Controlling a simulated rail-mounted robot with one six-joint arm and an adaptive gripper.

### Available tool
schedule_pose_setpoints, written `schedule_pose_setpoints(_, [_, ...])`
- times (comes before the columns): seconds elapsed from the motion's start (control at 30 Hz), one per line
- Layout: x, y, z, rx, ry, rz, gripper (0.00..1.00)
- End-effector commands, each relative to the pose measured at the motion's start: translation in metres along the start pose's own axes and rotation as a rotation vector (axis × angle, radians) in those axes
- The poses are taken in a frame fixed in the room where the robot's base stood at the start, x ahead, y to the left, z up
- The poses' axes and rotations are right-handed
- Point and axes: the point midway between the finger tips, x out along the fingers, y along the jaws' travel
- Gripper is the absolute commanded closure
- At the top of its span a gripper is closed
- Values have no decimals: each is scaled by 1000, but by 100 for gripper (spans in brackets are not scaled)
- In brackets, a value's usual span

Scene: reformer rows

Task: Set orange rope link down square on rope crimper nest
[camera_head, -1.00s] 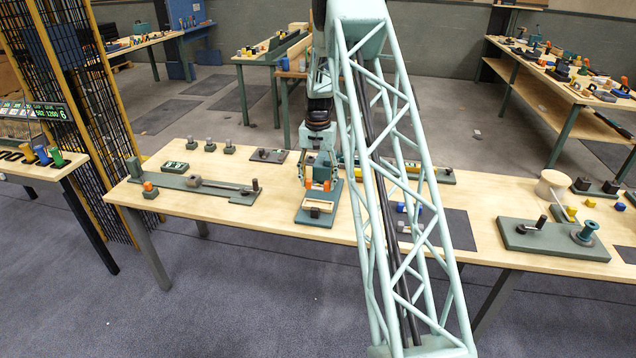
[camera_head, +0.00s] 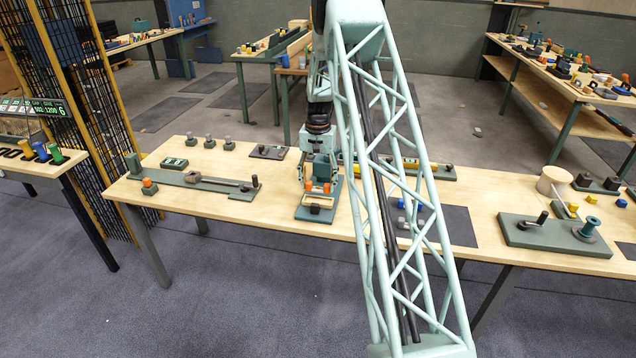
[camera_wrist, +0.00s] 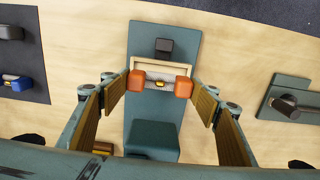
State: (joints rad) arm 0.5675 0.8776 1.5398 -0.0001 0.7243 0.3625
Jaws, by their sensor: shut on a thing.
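The orange rope link has two orange end blocks with a pale, yellow-marked middle; it shows in the wrist view (camera_wrist: 183,88) and the head view (camera_head: 327,188). My gripper (camera_wrist: 160,90) is shut on the link, a finger at each end; it also shows in the head view (camera_head: 317,184). The rope crimper nest is a cream frame (camera_wrist: 162,67) on a green base plate (camera_wrist: 148,35). The link lies over the frame, about parallel to its far bar. I cannot tell whether it touches the nest. The link hides part of the nest.
A dark block (camera_wrist: 164,47) stands on the plate beyond the frame, and a green block (camera_wrist: 152,138) stands on the near side. A green fixture with a dark peg (camera_wrist: 290,101) is at right. A dark mat (camera_wrist: 22,55) with small parts is at left.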

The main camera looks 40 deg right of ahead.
Motion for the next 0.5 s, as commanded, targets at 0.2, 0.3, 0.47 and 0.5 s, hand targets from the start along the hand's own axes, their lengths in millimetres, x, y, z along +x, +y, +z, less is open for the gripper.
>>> schedule_pose_setpoints(0.2, [14,0,0,0,0,0,54])
schedule_pose_setpoints(0.3, [18,0,0,0,0,0,54])
schedule_pose_setpoints(0.47, [24,0,0,0,0,0,54])
schedule_pose_setpoints(0.5, [25,0,0,0,0,0,54])
